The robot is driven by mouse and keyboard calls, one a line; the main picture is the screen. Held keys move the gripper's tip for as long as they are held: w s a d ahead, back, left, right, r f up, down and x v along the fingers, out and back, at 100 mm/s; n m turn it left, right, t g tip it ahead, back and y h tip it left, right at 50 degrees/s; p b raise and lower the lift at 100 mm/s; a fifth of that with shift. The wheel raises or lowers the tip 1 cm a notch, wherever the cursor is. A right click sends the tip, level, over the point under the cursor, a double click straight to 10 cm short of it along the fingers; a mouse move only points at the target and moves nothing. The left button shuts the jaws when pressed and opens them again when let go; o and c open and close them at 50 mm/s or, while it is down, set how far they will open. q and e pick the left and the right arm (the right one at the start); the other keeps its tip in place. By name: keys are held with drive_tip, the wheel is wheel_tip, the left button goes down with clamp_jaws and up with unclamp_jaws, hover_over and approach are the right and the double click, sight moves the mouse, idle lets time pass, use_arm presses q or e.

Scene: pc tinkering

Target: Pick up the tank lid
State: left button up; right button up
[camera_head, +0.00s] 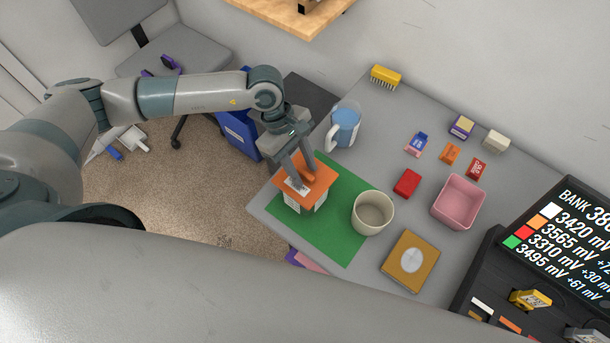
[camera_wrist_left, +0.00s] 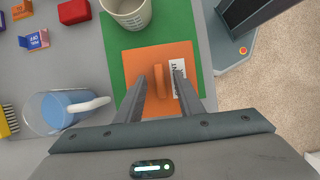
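The orange tank lid (camera_head: 322,179) is a flat square with a raised bar handle (camera_head: 309,176) and a white label. It sits on a white box-like tank (camera_head: 307,201) on the green mat (camera_head: 343,237). My left gripper (camera_head: 298,170) is open, pointing down at the lid. In the left wrist view, its two fingers (camera_wrist_left: 167,75) show on either side of the handle (camera_wrist_left: 158,85), apart from each other. Whether they touch the handle I cannot tell. The lid (camera_wrist_left: 165,53) hides the tank in that view. My right gripper is not in view.
A beige cup (camera_head: 373,213) stands on the mat close to the tank. A blue-filled pitcher (camera_head: 344,127) stands behind it. A brown-gold box (camera_head: 410,261), pink bin (camera_head: 459,202) and several small boxes lie to the right. A dark battery display (camera_head: 560,230) is at far right.

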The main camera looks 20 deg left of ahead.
sight(314, 177)
use_arm(q)
clamp_jaws()
drive_tip(key=shift+r, duration=0.1)
drive_tip(key=shift+r+b, duration=0.4)
drive_tip(key=shift+b, duration=0.1)
drive_tip(key=r+b, duration=0.1)
drive_tip(key=d+r+b, duration=0.1)
drive_tip(key=r, duration=0.1)
drive_tip(key=shift+w+r, duration=0.1)
drive_tip(key=w+d+r+b, duration=0.2)
drive_tip(key=d+r+b, duration=0.2)
drive_tip(key=d+r, duration=0.3)
drive_tip(key=shift+d+b, duration=0.4)
drive_tip(key=shift+d, duration=1.35)
drive_tip(key=shift+f, duration=0.1)
